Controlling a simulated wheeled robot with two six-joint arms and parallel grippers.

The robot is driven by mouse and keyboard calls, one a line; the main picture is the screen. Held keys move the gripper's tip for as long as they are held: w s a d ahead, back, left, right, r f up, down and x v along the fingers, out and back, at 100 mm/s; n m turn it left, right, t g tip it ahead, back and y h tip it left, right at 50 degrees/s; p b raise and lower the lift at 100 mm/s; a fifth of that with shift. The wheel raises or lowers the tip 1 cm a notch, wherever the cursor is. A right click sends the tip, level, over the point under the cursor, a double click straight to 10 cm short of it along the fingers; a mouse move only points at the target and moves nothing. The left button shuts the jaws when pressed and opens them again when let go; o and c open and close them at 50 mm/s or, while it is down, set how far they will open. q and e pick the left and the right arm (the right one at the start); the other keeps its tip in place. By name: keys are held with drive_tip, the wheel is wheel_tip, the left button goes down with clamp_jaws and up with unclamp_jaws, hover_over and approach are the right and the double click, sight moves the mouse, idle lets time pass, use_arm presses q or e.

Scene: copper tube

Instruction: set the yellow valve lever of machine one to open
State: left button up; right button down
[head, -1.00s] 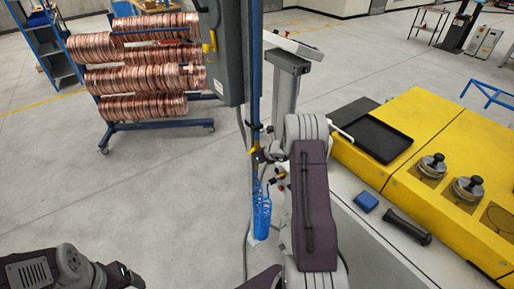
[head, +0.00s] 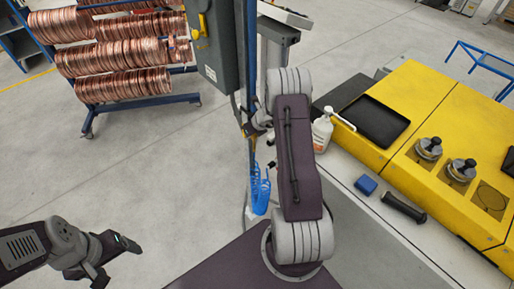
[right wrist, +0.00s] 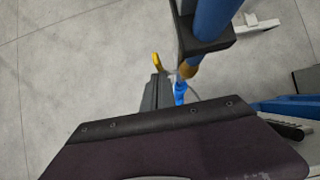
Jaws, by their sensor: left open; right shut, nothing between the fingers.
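The yellow valve lever (head: 248,130) is small in the head view, on the blue upright pipe just left of my right arm. In the right wrist view the yellow lever (right wrist: 156,61) stands beside the brass fitting (right wrist: 188,70) under the pipe. My right gripper (right wrist: 157,76) is shut and empty, its dark fingers close to the lever; I cannot tell whether they touch. In the head view my right arm mostly hides this gripper. My left gripper (head: 120,264) is open and empty at the lower left, away from the pipe.
A grey cabinet (head: 223,50) with a yellow handle stands by the pipe. A coiled blue hose (head: 260,190) hangs below. The yellow machine (head: 400,110), with a black tray (head: 375,121) and white bottle (head: 322,130), is right. A copper coil rack (head: 120,60) stands at back left.

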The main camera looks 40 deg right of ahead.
drive_tip(key=shift+w+r, duration=0.35)
drive_tip(key=shift+r, duration=0.25)
drive_tip(key=shift+r+p, duration=0.7)
drive_tip(key=shift+s, duration=0.1)
